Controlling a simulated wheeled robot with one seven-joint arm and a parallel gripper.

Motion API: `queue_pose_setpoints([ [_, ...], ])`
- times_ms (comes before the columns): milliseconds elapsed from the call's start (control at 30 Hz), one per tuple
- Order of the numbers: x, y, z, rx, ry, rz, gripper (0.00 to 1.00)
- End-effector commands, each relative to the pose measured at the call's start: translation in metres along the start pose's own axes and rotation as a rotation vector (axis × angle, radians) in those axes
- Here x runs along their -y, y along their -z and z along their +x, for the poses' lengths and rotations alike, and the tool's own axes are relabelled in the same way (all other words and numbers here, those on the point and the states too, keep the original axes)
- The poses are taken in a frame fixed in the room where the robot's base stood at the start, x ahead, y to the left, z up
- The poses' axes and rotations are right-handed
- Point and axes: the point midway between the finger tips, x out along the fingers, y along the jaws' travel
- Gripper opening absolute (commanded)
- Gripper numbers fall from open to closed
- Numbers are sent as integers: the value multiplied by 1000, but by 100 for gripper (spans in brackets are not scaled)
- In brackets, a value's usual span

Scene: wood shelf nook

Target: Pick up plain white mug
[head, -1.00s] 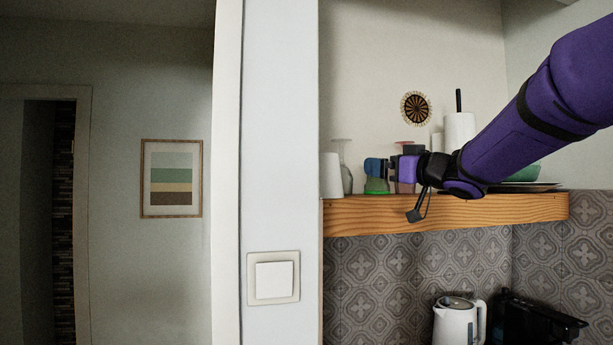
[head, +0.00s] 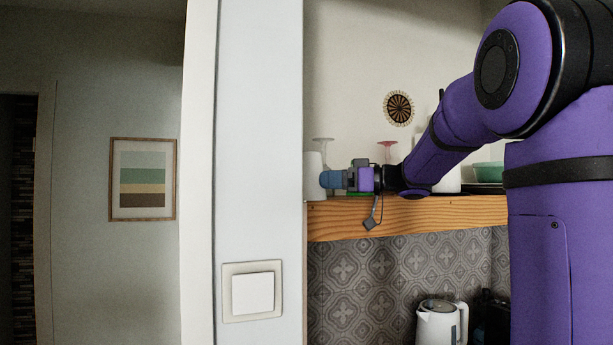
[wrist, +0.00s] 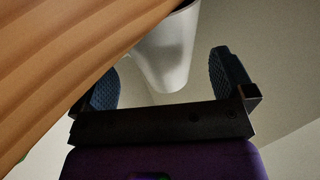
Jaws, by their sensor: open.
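The plain white mug (head: 312,174) stands at the left end of the wooden shelf, beside the wall edge. In the wrist view the mug (wrist: 168,52) shows beyond and partly between my two fingers, nearer the left one. My gripper (head: 327,179) is at shelf height with its fingers pointing left at the mug and its tip close to it. In the wrist view my gripper (wrist: 170,80) is open, with blue finger pads apart and nothing held. I cannot tell whether a finger touches the mug. No handle is clearly visible.
The wooden shelf (head: 430,215) runs close along one finger in the wrist view. An upturned clear glass (head: 323,140) and a pink-stemmed glass (head: 387,148) stand near my gripper. A green bowl (head: 488,172) is at the right. A kettle (head: 440,322) stands below.

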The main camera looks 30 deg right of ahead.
Motion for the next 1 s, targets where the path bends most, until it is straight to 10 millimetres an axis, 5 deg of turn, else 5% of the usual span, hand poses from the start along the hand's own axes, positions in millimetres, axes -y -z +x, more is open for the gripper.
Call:
queue_pose_setpoints([
  [433,1,-1,48,0,1,-1,100],
  [767,0,-2,54,0,-1,-1,100],
  [1000,0,-1,54,0,-1,-1,45],
])
